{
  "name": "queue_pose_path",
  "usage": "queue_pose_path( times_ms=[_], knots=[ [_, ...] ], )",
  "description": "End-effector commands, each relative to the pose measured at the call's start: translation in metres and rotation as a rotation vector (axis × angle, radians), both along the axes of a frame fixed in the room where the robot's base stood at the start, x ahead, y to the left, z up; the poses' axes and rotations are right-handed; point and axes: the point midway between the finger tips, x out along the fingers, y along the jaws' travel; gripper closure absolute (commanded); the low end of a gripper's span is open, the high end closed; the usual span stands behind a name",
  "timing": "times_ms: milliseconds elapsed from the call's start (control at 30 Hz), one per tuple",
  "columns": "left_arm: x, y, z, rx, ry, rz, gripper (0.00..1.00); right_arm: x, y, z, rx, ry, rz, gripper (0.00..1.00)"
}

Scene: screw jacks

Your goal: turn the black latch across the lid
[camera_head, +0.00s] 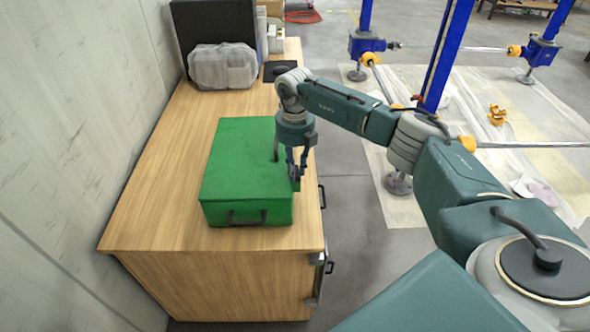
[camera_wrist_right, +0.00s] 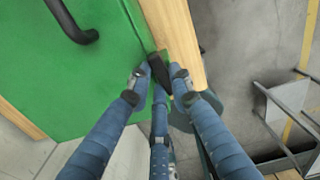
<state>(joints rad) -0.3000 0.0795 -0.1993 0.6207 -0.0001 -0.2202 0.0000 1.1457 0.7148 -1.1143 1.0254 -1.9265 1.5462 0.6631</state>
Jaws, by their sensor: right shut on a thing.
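A green box (camera_head: 245,165) with a closed lid sits on the wooden cabinet, and its lid also fills the upper left of the right wrist view (camera_wrist_right: 75,90). The black latch (camera_wrist_right: 159,69) is at the lid's edge, between my right gripper's fingertips. My right gripper (camera_head: 296,177) points down at the right side of the box and is shut on the latch. In the right wrist view its blue fingers (camera_wrist_right: 162,78) close around the latch and partly hide it. My left gripper is in neither view.
The wooden cabinet top (camera_head: 160,165) is bare left of the box. A grey wrapped bundle (camera_head: 222,66) and a black panel (camera_head: 213,27) stand at the back. A black handle (camera_head: 246,217) is on the box front. A wall (camera_head: 75,110) runs along the left.

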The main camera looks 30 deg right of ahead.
Motion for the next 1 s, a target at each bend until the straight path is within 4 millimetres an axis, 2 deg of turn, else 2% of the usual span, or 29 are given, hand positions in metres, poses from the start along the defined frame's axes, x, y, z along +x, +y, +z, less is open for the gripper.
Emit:
queue_pose_path(
  times_ms=[400, 1000],
  knots=[
    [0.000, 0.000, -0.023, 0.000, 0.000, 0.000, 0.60, 0.000, 0.000, -0.001, -0.002, -0.006, 0.370, 1.00],
    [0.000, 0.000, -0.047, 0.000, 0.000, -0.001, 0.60, -0.003, -0.001, 0.001, -0.001, -0.007, 0.938, 1.00]
  ],
)
